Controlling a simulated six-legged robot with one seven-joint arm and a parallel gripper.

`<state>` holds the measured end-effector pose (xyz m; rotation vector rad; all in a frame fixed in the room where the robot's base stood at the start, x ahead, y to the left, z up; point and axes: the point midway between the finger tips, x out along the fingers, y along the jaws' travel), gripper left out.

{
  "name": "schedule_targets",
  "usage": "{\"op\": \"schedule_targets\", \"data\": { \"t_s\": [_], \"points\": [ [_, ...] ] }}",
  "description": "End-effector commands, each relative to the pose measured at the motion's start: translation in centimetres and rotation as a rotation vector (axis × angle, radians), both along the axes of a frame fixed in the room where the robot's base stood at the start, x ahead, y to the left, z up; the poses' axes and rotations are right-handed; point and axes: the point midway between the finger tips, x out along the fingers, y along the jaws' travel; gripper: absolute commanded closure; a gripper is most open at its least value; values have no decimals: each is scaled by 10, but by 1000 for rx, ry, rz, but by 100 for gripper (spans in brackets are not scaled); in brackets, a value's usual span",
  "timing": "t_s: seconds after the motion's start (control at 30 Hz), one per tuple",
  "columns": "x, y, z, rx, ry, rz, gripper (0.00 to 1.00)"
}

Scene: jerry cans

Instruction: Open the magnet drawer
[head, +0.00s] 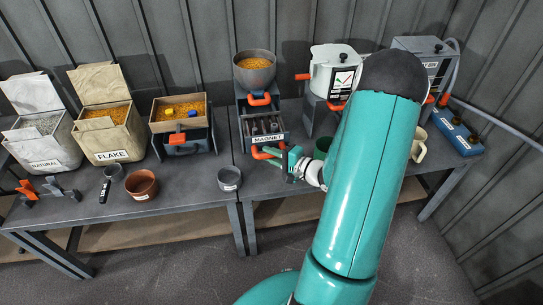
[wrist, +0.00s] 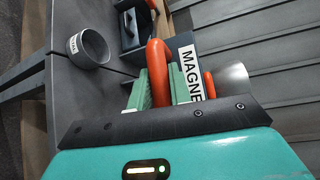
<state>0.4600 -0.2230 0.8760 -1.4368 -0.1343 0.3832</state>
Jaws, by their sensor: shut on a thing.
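The magnet drawer (head: 264,137) is in the grey unit under a round hopper. Its front carries a MAGNET label, which also shows in the wrist view (wrist: 191,70). Dark bars show inside the drawer from above, so it stands at least partly out. The orange drawer handle (head: 262,153) is on its front. My gripper (head: 290,160) is at the handle, at the drawer's lower right. In the wrist view my gripper (wrist: 168,88) has its green fingers on both sides of the orange handle (wrist: 157,70), shut on it.
A hopper of orange pellets (head: 255,70) stands above the drawer. A grey cup (head: 229,179) and a brown bowl (head: 141,185) stand left on the table. A green cup (head: 323,147) is close right of my gripper. A white machine (head: 333,72) stands behind.

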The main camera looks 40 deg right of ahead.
Motion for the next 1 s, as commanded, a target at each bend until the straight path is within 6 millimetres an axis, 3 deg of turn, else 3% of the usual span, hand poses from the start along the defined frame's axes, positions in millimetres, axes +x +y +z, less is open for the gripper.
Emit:
{"op": "schedule_targets", "data": {
  "t_s": [0.27,0.3,0.4,0.77,1.0],
  "points": [
    [0,-2,0,-2,-1,-5,100],
    [0,-2,0,-2,-1,-5,72],
    [0,-2,0,-2,0,-4,59],
    [-5,-3,1,-1,0,-2,59],
    [-43,-17,6,-2,0,-6,59]
  ]
}}
